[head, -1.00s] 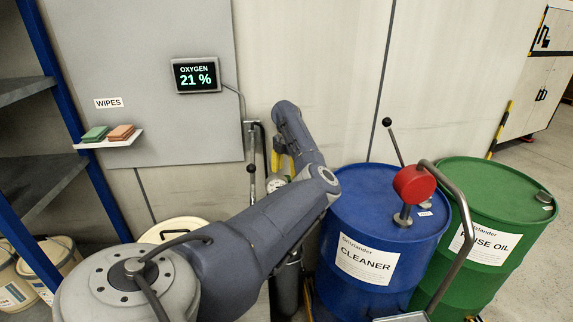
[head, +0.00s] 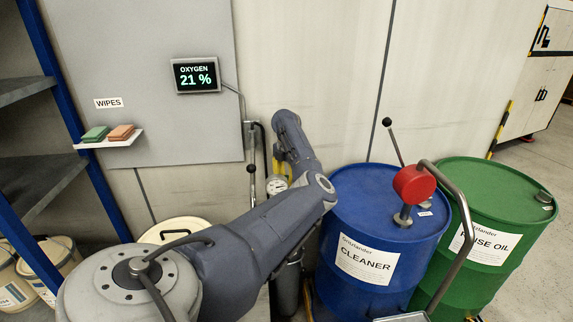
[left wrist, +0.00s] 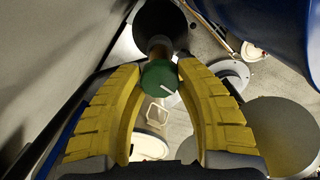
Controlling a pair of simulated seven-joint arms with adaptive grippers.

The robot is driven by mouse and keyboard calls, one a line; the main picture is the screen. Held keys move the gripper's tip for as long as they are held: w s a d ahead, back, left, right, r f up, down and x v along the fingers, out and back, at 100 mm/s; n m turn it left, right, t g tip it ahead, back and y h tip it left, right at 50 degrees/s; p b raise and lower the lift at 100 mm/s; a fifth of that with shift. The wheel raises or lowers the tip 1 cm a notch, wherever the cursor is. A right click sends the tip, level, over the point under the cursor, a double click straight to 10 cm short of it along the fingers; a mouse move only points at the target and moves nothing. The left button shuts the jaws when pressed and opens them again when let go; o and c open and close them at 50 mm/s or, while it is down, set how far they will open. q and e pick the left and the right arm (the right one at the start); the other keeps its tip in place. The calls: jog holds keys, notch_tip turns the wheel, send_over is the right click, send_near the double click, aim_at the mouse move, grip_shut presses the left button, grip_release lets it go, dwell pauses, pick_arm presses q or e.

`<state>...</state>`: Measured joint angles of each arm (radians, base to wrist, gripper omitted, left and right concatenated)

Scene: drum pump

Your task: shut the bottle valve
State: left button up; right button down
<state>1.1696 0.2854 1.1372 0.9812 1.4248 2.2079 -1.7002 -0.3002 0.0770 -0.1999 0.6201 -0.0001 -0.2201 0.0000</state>
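The green valve knob (left wrist: 160,77) with a white mark sits on a brass stem (left wrist: 158,48) above the dark bottle (left wrist: 160,22) in the left wrist view. My left gripper (left wrist: 159,70) has its yellow fingers on both sides of the knob. The tips lie against its edges, with no clear gap showing. In the head view the gripper (head: 284,166) is small and partly hidden behind my arm; the knob is hidden there. The lower bottle (head: 287,290) shows below my arm. My right gripper is in neither view.
A round gauge (head: 277,184) is right by the gripper. A blue cleaner drum (head: 345,190) with a red hand pump (head: 413,184) stands to the right, close to my arm. A green drum (head: 500,190) is beyond it. An oxygen display (head: 196,75) reads 21 %.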

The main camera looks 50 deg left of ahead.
pick_arm(q)
grip_shut()
jog(key=shift+n, duration=0.3)
jog(key=n, duration=0.6)
jog(key=shift+n, duration=0.3)
jog(key=n, duration=1.1)
jog(key=shift+n, duration=0.4)
